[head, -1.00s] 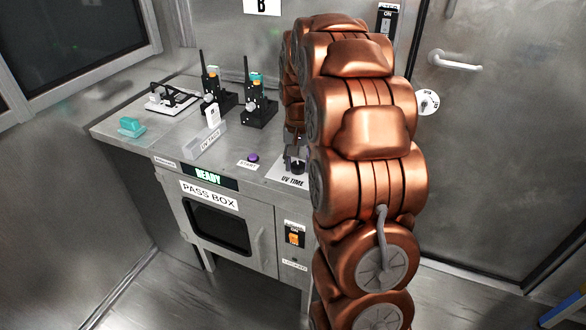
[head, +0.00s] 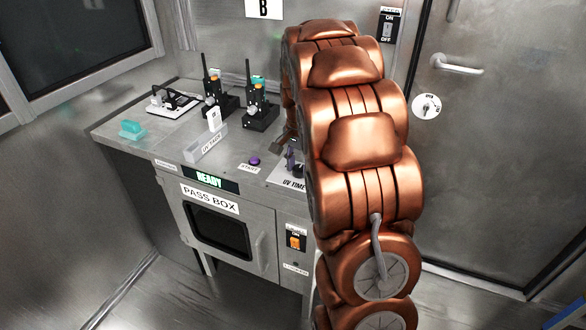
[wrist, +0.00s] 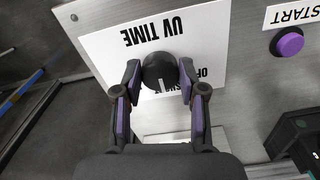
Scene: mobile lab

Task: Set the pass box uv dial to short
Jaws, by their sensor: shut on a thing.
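The UV dial is a round black knob (wrist: 160,68) with a white pointer mark, on a white plate labelled UV TIME (wrist: 112,48). In the wrist view the mark points toward the bottom of the picture. My gripper (wrist: 159,80) has its purple-padded fingers on either side of the knob, shut on it. The position labels below the knob are partly hidden by the fingers; parts of OFF and SHORT show. In the head view the UV TIME plate (head: 288,182) lies at the pass box's right front corner, and my arm hides much of the knob.
A purple START button (head: 254,161) is left of the dial. The pass box door (head: 216,228) below is closed, and its display (head: 210,180) reads READY. A UV TAPE holder (head: 206,148), black devices (head: 261,108) and a teal block (head: 132,129) stand on the top.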

